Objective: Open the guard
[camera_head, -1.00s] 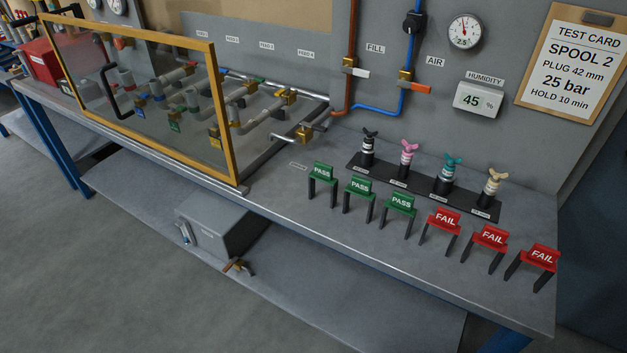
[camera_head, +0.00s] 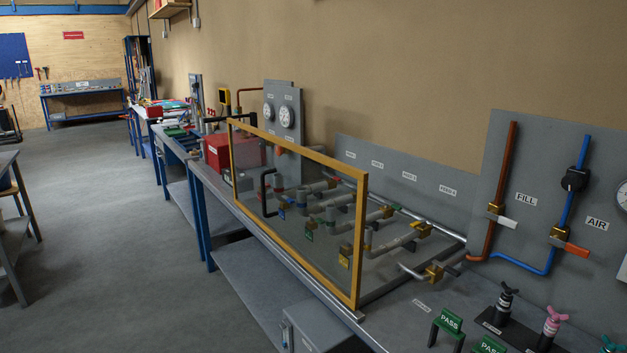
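The guard (camera_head: 340,263) is a clear panel in a yellow frame. It stands upright along the front edge of the bench, in front of the pipework. A black handle (camera_head: 265,193) is on its left part. Behind the panel lie grey serpentine pipes (camera_head: 400,240) with brass fittings and coloured tags, partly seen through it. The guard appears closed across the front of the pipes. Neither of my grippers is in view.
A red box (camera_head: 217,150) stands on the bench beyond the guard's left end. A grey box (camera_head: 310,328) sits on the lower shelf. PASS stands (camera_head: 450,322) and black-based plugs (camera_head: 504,305) are at lower right. Open floor (camera_head: 130,260) lies left of the bench.

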